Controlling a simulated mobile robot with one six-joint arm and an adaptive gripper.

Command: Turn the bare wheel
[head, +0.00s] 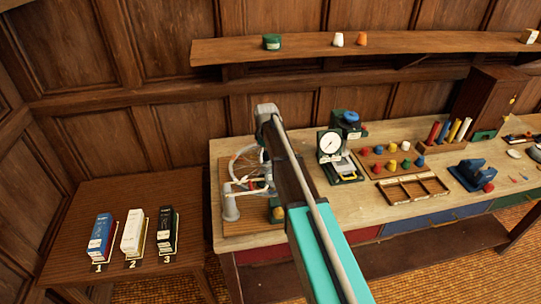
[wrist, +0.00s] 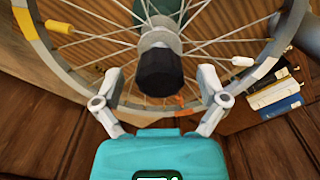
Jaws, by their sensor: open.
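The bare wheel (wrist: 205,45) fills the upper part of the wrist view, with a pale rim, thin spokes and a dark hub end (wrist: 160,72). A yellow piece (wrist: 60,27) and a white piece (wrist: 242,61) sit on spokes. My gripper (wrist: 160,88) is open, its two fingers apart on either side of the dark hub end. I cannot tell whether either finger touches the wheel. In the head view the wheel (head: 240,163) stands on a wooden board at the bench's left end, partly hidden by my arm. My gripper's fingers cannot be made out there.
A grey clamp-like stand (head: 229,206) is close to the wheel. A dial gauge (head: 331,143), a peg tray (head: 390,160) and an empty divided tray (head: 412,188) stand to the right on the bench. A shelf (head: 300,48) runs above.

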